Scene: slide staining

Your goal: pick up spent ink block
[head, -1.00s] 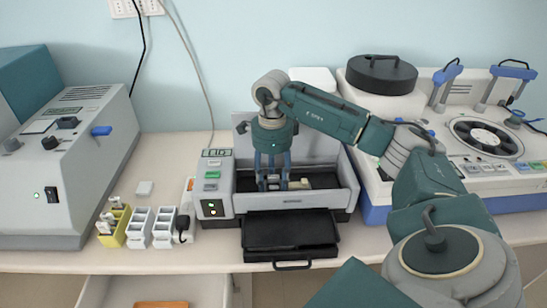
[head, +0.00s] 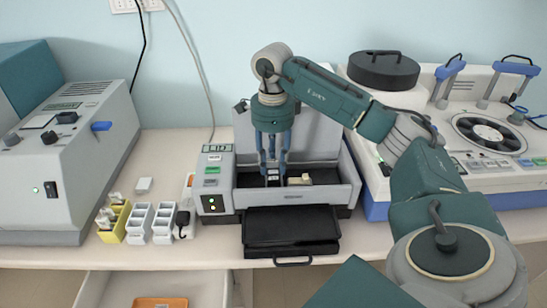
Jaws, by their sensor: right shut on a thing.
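My right gripper (head: 273,170) points straight down inside the open printer (head: 345,196) at the middle of the bench. Its blue fingers are shut on a small block (head: 273,179) with a pale and dark face, which I take to be the spent ink block. The block is small and partly hidden by the fingers. It is low in the printer's bay; I cannot tell whether it touches the floor of the bay. A cream block (head: 300,180) lies just right of the fingers. My left gripper is not in view.
The printer's black tray (head: 290,226) sticks out in front. White racks (head: 138,222) and a yellow rack (head: 113,220) stand to its left. A grey machine (head: 75,170) fills the far left, and a stainer with a fan (head: 488,133) the right. An open drawer (head: 100,290) is below.

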